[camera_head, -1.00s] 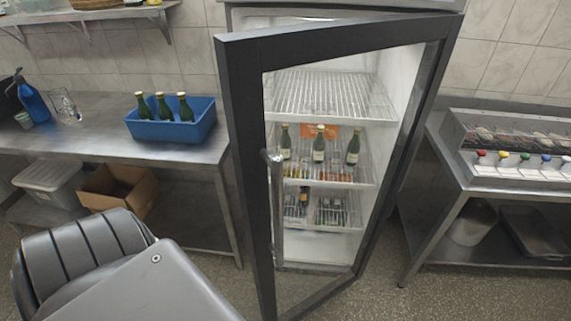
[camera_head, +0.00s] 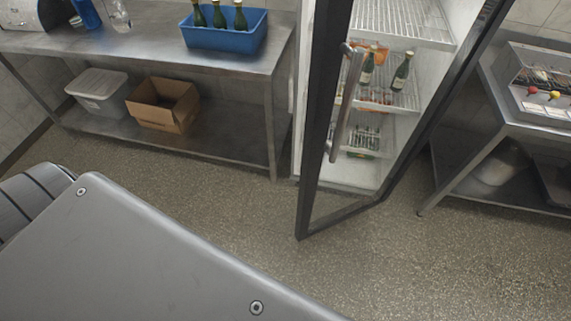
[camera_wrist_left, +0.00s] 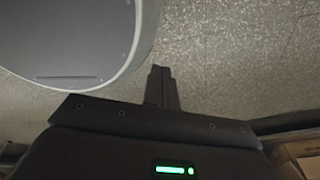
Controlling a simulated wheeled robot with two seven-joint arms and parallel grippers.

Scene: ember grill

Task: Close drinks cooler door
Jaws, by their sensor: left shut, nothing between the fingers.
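The drinks cooler door (camera_head: 318,120) has a dark frame and a glass pane. It stands open, its free edge swung out toward me and its hinge side at the right. Its long metal handle (camera_head: 347,105) is on the left part of the door. Behind the glass is the white cooler interior (camera_head: 440,70) with wire shelves and bottles. My left gripper (camera_wrist_left: 160,72) shows only in the left wrist view. Its fingers are together and empty over speckled floor, apart from the door. My right gripper is not in view.
A steel table (camera_head: 150,50) at the left carries a blue crate (camera_head: 225,36) of green bottles. A cardboard box (camera_head: 163,105) and a lidded grey bin (camera_head: 98,92) are on its lower shelf. Another steel table (camera_head: 490,75) stands right of the cooler. Floor (camera_head: 400,265) before the door is clear.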

